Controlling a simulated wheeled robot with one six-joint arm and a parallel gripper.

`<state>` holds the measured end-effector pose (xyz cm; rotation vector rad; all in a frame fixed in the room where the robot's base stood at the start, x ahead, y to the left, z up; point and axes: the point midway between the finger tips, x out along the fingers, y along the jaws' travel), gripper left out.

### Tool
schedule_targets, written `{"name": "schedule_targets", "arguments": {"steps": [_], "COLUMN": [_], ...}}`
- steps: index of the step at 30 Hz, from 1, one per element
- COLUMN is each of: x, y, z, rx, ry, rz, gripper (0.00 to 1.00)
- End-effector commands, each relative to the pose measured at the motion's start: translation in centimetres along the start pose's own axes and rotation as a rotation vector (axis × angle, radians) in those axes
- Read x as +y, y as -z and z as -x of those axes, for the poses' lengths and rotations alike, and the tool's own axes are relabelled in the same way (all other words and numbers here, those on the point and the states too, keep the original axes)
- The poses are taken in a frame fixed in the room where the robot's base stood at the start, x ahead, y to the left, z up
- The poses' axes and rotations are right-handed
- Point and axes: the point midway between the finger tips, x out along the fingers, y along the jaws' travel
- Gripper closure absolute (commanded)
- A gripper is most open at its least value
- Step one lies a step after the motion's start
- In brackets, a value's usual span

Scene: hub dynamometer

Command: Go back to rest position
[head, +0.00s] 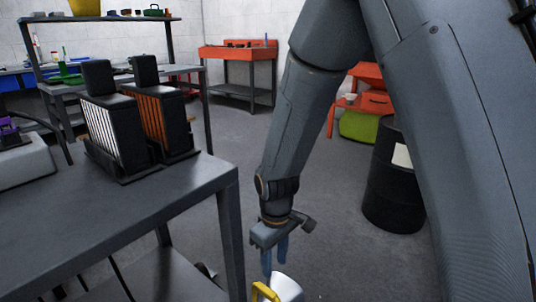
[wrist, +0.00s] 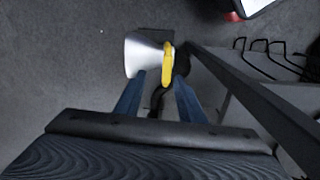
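My gripper (head: 275,262) hangs low, pointing down, to the right of the grey table's front leg in the head view. Its two blue fingers stand apart in the wrist view (wrist: 159,76), so it looks open. A white flared object with a yellow part (head: 287,288) shows at the bottom edge of the head view, just below the fingertips and partly cut off. It also shows in the wrist view (wrist: 145,55), beyond the fingertips, with a dark part behind and between the fingers. I see no clear grip on it.
The grey table (head: 110,232) fills the lower left, bearing black units with finned fronts (head: 125,128). A dark barrel (head: 395,185) stands at the right and a red workbench (head: 237,53) at the back. Grey floor (head: 235,130) is clear between them.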

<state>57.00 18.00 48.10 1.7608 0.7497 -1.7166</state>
Motion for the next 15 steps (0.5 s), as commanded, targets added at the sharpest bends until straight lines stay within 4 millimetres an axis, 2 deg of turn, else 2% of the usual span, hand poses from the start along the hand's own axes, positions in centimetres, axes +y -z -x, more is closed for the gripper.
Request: {"name": "schedule_targets", "arguments": {"steps": [3, 6, 9, 15], "x": [2.9, 4.9, 6.0, 7.2], "y": [-3.1, -6.3, -8.8, -12.3], "z": [3.2, 5.7, 7.3, 9.3], "rx": [0.043, 0.079, 0.105, 0.144], "ry": [-0.021, -0.038, -0.051, -0.069], "rz": [-0.168, -0.323, -0.441, -0.603], "gripper": [0.64, 0.64, 0.64, 0.64]}}
